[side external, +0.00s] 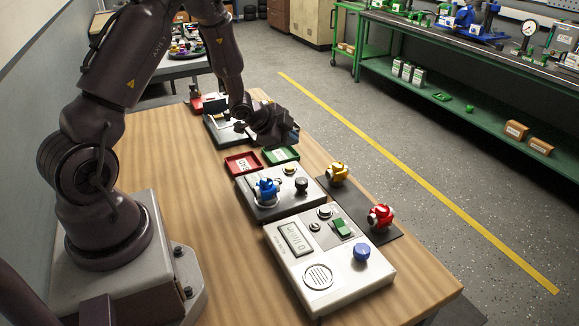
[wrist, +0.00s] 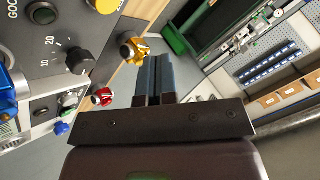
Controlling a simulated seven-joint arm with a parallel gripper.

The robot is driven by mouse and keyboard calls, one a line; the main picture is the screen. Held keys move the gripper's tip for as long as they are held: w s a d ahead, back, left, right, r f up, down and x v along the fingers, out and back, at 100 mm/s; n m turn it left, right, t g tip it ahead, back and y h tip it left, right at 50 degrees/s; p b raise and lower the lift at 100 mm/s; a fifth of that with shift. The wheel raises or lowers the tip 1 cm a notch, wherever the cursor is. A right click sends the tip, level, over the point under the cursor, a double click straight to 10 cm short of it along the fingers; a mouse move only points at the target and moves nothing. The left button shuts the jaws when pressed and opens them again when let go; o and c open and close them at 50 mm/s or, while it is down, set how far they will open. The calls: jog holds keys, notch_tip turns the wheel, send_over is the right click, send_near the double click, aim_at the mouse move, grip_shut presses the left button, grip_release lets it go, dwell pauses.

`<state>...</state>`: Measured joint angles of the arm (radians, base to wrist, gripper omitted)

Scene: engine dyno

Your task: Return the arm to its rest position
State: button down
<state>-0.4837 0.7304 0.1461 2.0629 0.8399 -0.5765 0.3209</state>
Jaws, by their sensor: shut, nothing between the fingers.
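A blue part (side external: 266,191) sits on the grey control box (side external: 283,210). A yellow part (side external: 337,172) and a red part (side external: 381,217) sit on the dark mat (side external: 352,207) to its right. The wrist view also shows the yellow part (wrist: 133,47) and the red part (wrist: 103,97), both apart from the fingers.
A red tray (side external: 243,163) and a green tray (side external: 281,155) lie near my gripper. A white console (side external: 330,262) with a blue knob (side external: 361,252) stands at the front. The wooden table's (side external: 190,180) left middle is clear. A green workbench (side external: 470,60) stands apart at right.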

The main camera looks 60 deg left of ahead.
jog(key=shift+s+a+f, duration=0.2)
jog(key=shift+s+f, duration=0.05)
jog(key=s+g, duration=0.1)
jog(key=s+f+n+g, duration=0.1)
jog(key=s+a+n+y, duration=0.1)
jog(key=shift+s+f+g, duration=0.1)
jog(key=shift+f+g, duration=0.25)
jog(key=shift+g, duration=0.05)
jog(key=s+d+r+n, duration=0.2)
jog(key=s+d+r, duration=0.3)
jog(key=d+r, duration=0.2)
jog(key=s+d+r+n+h, duration=0.1)
jog(key=s+d+r+n, duration=0.1)
jog(key=s+d+r, duration=0.4)
jog(key=s+d+r+n+h, duration=0.1)
jog(key=s+d+r, duration=0.5)
jog(key=d+r, duration=0.3)
notch_tip(320, 180, up, 5)
jog(key=shift+s+d+f+n+g, duration=0.15)
jog(key=shift+s+d+n+g, duration=0.15)
jog(key=shift+n+g, duration=0.1)
dwell(1.0)
